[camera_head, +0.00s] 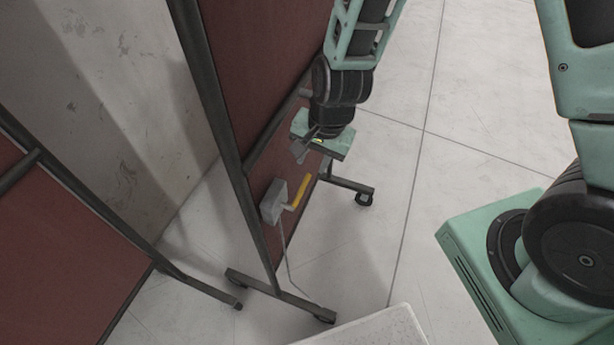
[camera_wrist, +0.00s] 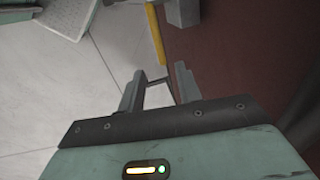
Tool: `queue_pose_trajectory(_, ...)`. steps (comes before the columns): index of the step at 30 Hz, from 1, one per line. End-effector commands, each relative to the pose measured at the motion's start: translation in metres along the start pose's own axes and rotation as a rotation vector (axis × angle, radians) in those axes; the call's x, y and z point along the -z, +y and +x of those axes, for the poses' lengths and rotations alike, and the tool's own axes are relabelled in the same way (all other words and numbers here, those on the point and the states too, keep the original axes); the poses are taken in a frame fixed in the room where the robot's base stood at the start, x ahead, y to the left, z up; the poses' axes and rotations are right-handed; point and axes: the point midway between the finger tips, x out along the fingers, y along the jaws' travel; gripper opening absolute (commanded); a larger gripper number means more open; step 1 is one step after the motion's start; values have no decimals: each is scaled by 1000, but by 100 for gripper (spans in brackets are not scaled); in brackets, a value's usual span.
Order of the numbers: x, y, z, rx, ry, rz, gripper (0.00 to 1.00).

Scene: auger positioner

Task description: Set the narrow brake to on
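A grey box (camera_head: 273,202) with a yellow-handled lever (camera_head: 302,191) is mounted low on the face of a red-brown panel (camera_head: 270,165). It is the only brake-like part I can make out; no label is legible. The yellow handle slants upward to the right in the head view. In the wrist view the handle (camera_wrist: 156,35) and box (camera_wrist: 182,12) lie beyond the fingertips. My gripper (camera_head: 300,150) is above the lever, near the panel. Its fingers (camera_wrist: 160,72) stand apart, and I see nothing gripped. A thin dark bar shows between them; I cannot tell what it belongs to.
The panel has a dark frame and wheeled feet (camera_head: 282,297). A second red panel (camera_head: 50,255) stands at the left before a concrete wall (camera_head: 120,80). A thin rod runs from the box toward the floor. The pale tiled floor (camera_head: 470,110) is open to the right.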

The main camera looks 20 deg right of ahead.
Motion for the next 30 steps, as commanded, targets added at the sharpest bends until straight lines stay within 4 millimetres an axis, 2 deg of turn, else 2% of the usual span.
queue_pose_trajectory(1,0,1,10,-4,-3,2,34)
queue_pose_trajectory(6,-1,1,38,-3,-3,0,34)
queue_pose_trajectory(12,0,0,63,-2,-2,0,34)
queue_pose_trajectory(18,0,0,73,1,0,-1,34)
queue_pose_trajectory(26,0,0,74,1,0,-1,34)
queue_pose_trajectory(27,0,0,74,1,0,-1,32)
queue_pose_trajectory(30,0,0,74,1,0,-1,4)
